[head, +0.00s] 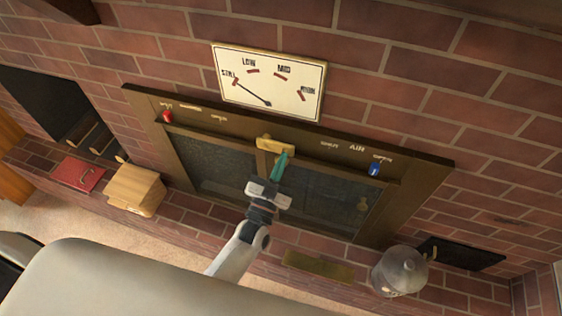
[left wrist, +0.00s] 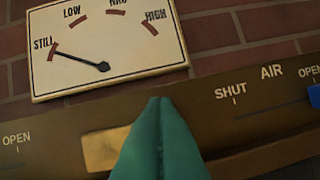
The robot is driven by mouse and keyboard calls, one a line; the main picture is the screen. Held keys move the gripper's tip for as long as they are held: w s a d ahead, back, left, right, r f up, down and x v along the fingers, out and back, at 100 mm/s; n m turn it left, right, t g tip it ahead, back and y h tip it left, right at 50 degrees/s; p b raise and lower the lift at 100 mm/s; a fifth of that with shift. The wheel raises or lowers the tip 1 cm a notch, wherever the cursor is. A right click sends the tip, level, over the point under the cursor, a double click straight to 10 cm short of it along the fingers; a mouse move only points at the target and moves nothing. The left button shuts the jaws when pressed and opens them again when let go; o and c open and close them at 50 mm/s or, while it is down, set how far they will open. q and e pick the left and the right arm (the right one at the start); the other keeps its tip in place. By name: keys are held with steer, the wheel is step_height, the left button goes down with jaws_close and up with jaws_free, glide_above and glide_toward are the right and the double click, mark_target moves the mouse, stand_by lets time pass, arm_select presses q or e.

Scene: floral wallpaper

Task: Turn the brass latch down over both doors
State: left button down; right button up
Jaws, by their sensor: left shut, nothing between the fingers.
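The brass latch (head: 275,145) is a short bar on the dark bronze frame, above where the two doors meet. It lies lengthwise along the frame. The left door (head: 215,165) and right door (head: 325,198) are dark mesh or glass panels and look closed. My left gripper (head: 283,156) has teal fingers, shut and empty, pointing up at the latch's right part. In the left wrist view the shut fingers (left wrist: 160,103) cover the right part of the latch (left wrist: 104,149). I cannot tell whether they touch it. My right gripper is not in view.
A dial plate (head: 268,82) hangs above the frame, its needle near STILL. A red slider (head: 167,117) and a blue slider (head: 375,168) sit on the frame. A wooden box (head: 136,190), a red book-like item (head: 78,174) and a grey metal jar (head: 399,272) stand on the brick ledge.

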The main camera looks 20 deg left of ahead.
arm_select(q)
steer(key=shift+f+m+h, duration=0.35)
steer(key=shift+m+h, duration=0.05)
steer(key=shift+m, duration=0.4)
steer(key=a+f+m+g+h+b, duration=0.1)
steer(key=a+f+m+g, duration=0.1)
steer(key=m, duration=0.7)
steer(key=a+f+m+g+h+b, duration=0.1)
steer(key=a+f+m+g+h, duration=0.1)
steer(key=f+m, duration=0.4)
steer(key=shift+a+f+m+g+b, duration=0.45)
steer(key=shift+m+g, duration=0.45)
steer(key=shift+m, duration=1.3)
